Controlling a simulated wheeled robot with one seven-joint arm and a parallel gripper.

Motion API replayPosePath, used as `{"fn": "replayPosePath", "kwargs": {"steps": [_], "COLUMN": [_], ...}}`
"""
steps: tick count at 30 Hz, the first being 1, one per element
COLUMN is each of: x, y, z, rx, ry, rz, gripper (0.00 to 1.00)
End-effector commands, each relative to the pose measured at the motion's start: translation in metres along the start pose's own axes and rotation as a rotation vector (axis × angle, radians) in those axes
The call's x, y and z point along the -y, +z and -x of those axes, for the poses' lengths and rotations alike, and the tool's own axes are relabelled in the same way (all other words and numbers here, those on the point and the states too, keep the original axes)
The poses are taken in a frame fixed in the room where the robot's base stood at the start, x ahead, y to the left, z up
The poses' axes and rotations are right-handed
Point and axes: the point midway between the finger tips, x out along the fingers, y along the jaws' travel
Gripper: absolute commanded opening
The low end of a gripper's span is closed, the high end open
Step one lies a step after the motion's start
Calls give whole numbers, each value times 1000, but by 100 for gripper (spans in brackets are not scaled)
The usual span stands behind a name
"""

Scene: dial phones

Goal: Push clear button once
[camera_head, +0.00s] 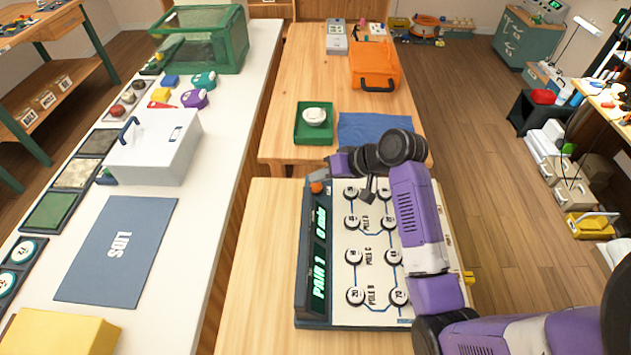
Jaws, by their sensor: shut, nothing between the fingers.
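A board-like device (345,298) lies on the wooden table, with a dark side panel (318,255) showing green text that seems to read "PAIR 1" and "0 min". Its pale face carries several round numbered buttons, such as one at the near left (355,296), joined by blue lines and marked with "POLE" labels. A small orange knob or button (317,187) sits at its far left corner. I cannot read any label "clear". My gripper (368,196) is shut and empty, pointing down over the far part of the face between the button columns. My arm hides the device's right side.
A green tray (302,138) with a white round item, a blue cloth (365,128) and an orange case (374,68) lie beyond the device. A white counter at left holds a white box (155,148) and a blue-grey mat (118,245). Bare wood lies left of the device.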

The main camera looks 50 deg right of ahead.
Motion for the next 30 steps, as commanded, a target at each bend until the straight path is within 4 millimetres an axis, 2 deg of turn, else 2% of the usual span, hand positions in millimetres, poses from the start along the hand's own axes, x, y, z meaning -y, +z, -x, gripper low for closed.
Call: {"fn": "replayPosePath", "kwargs": {"steps": [8,25,30], "x": [3,28,31], "y": [-3,-28,-31], "z": [4,39,43], "rx": [0,0,0], "ry": [0,0,0], "rz": [0,0,0], "gripper": [0,0,0]}}
